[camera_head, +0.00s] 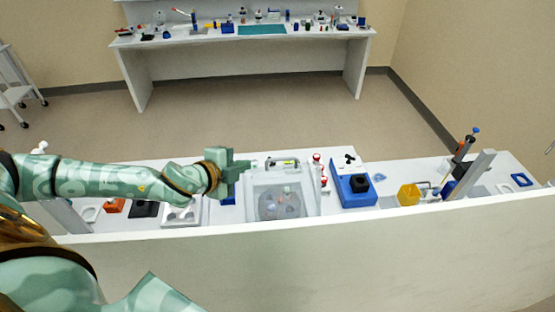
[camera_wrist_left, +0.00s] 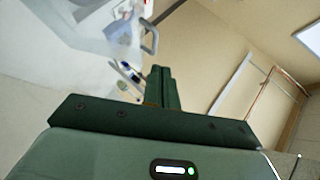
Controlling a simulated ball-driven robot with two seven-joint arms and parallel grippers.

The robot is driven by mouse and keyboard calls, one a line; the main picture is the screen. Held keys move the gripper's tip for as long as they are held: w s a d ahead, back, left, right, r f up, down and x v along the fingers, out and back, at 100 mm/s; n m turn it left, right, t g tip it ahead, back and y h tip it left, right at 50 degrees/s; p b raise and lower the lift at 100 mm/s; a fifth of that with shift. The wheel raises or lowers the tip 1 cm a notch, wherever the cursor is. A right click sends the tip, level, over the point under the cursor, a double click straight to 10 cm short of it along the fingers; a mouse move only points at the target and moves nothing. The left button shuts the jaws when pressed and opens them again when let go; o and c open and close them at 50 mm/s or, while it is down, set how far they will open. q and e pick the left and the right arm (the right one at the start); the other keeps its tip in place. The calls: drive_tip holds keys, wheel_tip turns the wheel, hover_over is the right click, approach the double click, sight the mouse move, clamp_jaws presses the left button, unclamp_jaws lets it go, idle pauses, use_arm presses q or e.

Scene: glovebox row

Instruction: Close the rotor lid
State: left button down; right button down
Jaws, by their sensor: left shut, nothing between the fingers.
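A pale, see-through box-like unit (camera_head: 254,208) stands on the bench just right of my left gripper, with a grey bar handle (camera_head: 283,161) along its far edge. Round and coloured shapes show dimly inside it. I take it for the rotor unit, but I cannot tell which part is the lid or how far it is open. My left gripper (camera_head: 243,164) is shut and empty, beside the unit's far left corner and apart from the handle. In the left wrist view, the shut fingers (camera_wrist_left: 162,86) point toward the room, with the handle (camera_wrist_left: 151,38) beyond them to the upper left.
Right of the unit are red-capped items (camera_head: 318,170) and a blue block device (camera_head: 354,188). Further right are a yellow container (camera_head: 408,194) and a tilted grey post (camera_head: 472,174). A white front panel (camera_head: 330,240) edges the bench. A second bench (camera_head: 245,45) stands far behind.

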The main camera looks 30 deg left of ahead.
use_arm(q)
drive_tip(key=d+h, duration=0.2)
drive_tip(key=d, duration=0.1)
drive_tip(key=p, duration=0.3)
approach(286, 159)
drive_tip(key=w+d, duration=0.3)
drive_tip(key=d, duration=0.1)
drive_tip(key=shift+w+a+f, duration=0.7)
drive_tip(key=shift+a+f, duration=0.05)
drive_tip(key=shift+f, duration=0.15)
drive_tip(key=shift+w+a+f, duration=0.35)
drive_tip(key=shift+f, duration=0.1)
